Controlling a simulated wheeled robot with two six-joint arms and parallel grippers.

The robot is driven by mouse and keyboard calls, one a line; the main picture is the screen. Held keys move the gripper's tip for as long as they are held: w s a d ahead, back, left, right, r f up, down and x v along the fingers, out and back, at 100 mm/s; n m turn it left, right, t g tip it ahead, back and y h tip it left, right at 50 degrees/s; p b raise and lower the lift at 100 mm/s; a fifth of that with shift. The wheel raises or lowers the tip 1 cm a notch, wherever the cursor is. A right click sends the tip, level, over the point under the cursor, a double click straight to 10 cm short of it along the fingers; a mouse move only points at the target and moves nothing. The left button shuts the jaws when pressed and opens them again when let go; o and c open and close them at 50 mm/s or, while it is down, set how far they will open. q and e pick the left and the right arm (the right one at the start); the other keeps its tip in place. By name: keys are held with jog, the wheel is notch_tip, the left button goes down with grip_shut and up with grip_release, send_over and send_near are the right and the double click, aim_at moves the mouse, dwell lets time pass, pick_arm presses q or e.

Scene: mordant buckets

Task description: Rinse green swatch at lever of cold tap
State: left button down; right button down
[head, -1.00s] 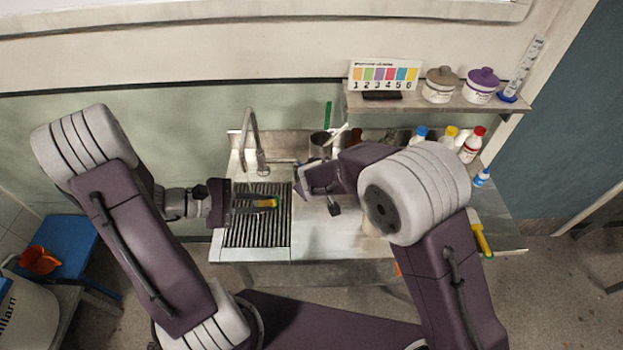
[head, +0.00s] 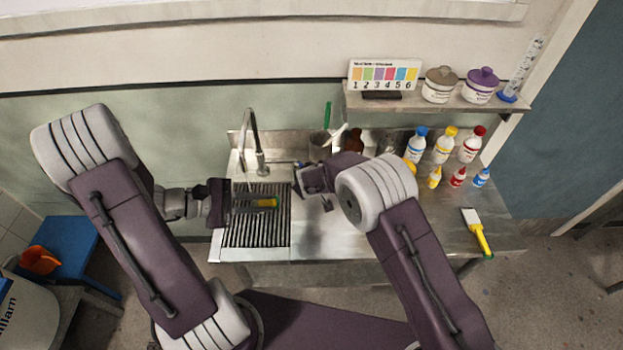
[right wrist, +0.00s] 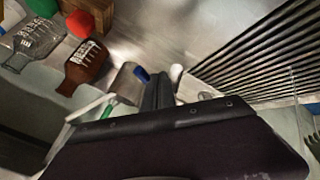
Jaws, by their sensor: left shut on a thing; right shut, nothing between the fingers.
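A small blue part (head: 297,165), perhaps the cold tap's lever, shows beside my right wrist; a blue part (right wrist: 142,74) also shows beside the fingers in the right wrist view. My right gripper (head: 327,203) is shut and empty, right of the drainer; its fingers also show in the right wrist view (right wrist: 158,88).
A metal cup (head: 320,146) with a green-handled tool and a brown bottle (head: 354,141) stand at the back. Several colour-capped bottles (head: 443,146) stand at the right. A shelf (head: 420,103) holds a colour chart and pots.

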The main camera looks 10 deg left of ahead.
jog(key=shift+d, duration=0.1)
dwell(0.3)
jog(key=shift+w+d, duration=0.8)
jog(key=shift+w, duration=0.3)
jog(key=shift+w+d+n+g+y, duration=0.2)
jog(key=shift+w+n+g+y, duration=0.35)
jog(key=shift+n, duration=0.55)
jog(key=shift+w+d+n+g+y, duration=0.25)
jog(key=shift+w+n+y, duration=0.45)
jog(key=shift+n, duration=0.4)
jog(key=shift+w+d+n+g+y, duration=0.15)
jog(key=shift+w+n+g+y, duration=0.3)
jog(key=shift+n+y, duration=0.5)
jog(key=shift+w+n, duration=0.1)
jog(key=shift+n, duration=0.15)
jog(key=shift+r, duration=0.1)
jog(key=v, duration=1)
